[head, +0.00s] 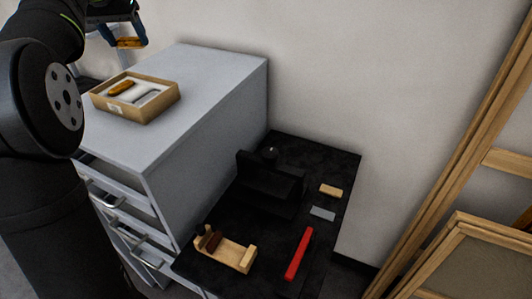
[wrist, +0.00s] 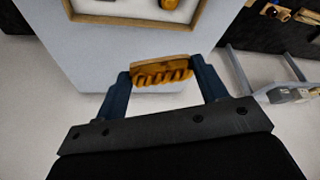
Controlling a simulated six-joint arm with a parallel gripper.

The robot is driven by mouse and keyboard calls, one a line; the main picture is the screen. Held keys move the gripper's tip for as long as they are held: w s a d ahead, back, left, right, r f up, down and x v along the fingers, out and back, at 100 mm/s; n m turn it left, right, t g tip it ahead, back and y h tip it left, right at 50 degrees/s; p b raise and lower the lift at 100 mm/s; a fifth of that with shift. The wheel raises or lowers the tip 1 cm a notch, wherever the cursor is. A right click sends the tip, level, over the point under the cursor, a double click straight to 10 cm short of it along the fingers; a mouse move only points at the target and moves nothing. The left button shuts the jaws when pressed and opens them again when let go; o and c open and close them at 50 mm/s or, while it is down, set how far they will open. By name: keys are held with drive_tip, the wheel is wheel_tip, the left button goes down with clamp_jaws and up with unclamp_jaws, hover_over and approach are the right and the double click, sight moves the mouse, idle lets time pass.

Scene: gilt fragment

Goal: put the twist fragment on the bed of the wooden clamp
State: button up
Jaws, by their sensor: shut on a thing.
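My gripper (head: 130,40) is at the top left of the head view, above and behind the open box on the grey cabinet. It is shut on the twist fragment (wrist: 162,71), a short gold-brown piece with a ridged, rope-like edge and a flat wooden-looking back. The fragment lies across between the two blue fingers, clear of any surface. The wooden clamp (head: 232,257) stands on the black bench at the lower middle of the head view. It is pale wood with a dark brown jaw at its left end. Its bed looks empty.
The cardboard box (head: 144,115) holds another gilt piece (head: 121,88) in white padding. The cabinet (head: 205,85) has drawers pulled out. On the bench (head: 335,152) lie a red bar (head: 298,254), a tan block (head: 331,191) and a grey block (head: 322,213). A black stand-like object (head: 268,182) is behind the clamp.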

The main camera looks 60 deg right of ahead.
drive_tip(key=s+d+r+m, duration=0.1)
drive_tip(key=s+d+r, duration=0.1)
drive_tip(key=s, duration=1.1)
drive_tip(key=s+d+r, duration=0.1)
drive_tip(key=s+d, duration=0.1)
drive_tip(key=s, duration=1.1)
drive_tip(key=s+d+r+m, duration=0.1)
drive_tip(key=s+d+r, duration=0.1)
drive_tip(key=s, duration=1.1)
drive_tip(key=m+g, duration=0.1)
drive_tip(key=m, duration=0.1)
hover_over(261, 223)
drive_tip(key=a, duration=0.1)
wheel_tip(261, 223, down, 36)
drive_tip(key=f, duration=0.5)
drive_tip(key=shift+a+f, duration=0.2)
drive_tip(key=shift+a, duration=0.05)
drive_tip(key=shift+h, duration=0.3)
drive_tip(key=shift+f, duration=2.4)
